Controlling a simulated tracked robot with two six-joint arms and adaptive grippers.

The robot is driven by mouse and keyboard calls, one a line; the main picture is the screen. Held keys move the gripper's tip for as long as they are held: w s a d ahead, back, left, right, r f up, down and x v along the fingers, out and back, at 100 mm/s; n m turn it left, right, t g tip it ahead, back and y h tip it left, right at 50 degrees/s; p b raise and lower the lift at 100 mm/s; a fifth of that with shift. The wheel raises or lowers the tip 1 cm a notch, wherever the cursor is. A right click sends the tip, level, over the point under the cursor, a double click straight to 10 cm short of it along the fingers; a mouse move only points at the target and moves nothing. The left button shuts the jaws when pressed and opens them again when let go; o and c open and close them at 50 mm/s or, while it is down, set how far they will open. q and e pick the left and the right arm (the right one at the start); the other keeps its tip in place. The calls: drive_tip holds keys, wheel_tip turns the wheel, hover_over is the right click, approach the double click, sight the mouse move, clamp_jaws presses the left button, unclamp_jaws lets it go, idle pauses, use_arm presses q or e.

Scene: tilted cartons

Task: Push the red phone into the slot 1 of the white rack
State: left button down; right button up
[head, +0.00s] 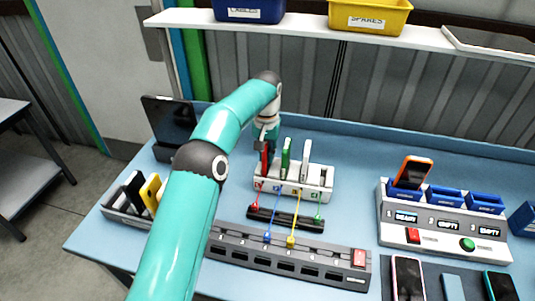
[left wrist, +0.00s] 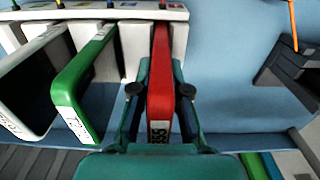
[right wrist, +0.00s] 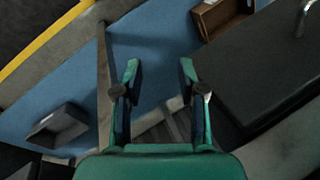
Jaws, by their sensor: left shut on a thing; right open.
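The red phone (head: 265,163) stands on edge at the left end of the white rack (head: 325,184). My left gripper (head: 266,138) is shut on it from above and behind. In the left wrist view the red phone (left wrist: 160,85) lies between both fingers, and its far end meets the white rack (left wrist: 135,45) at the end slot. How deep it sits is hard to tell. A green phone (head: 285,158) and a white phone (head: 305,160) stand in other slots of the rack. My right gripper (right wrist: 160,85) is open and empty, away from the rack.
A dark strip (head: 287,219) with coloured cables lies before the rack, and a long grey socket bar (head: 285,265) in front of that. A grey station (head: 440,228) with an orange phone (head: 412,172) stands at right. A tray (head: 122,203) of phones is at left.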

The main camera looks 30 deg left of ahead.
use_arm(q)
drive_tip(key=shift+f, duration=0.45)
idle(0.5)
drive_tip(key=c, duration=1.1)
unclamp_jaws()
drive_tip(key=shift+o, duration=0.5)
drive_tip(key=o, duration=0.3)
drive_tip(key=shift+r, duration=0.1)
wheel_tip(320, 180, up, 2)
drive_tip(key=p, duration=0.2)
drive_tip(key=shift+r+p, duration=0.25)
drive_tip(key=shift+p, duration=0.05)
drive_tip(key=shift+r, duration=2.2)
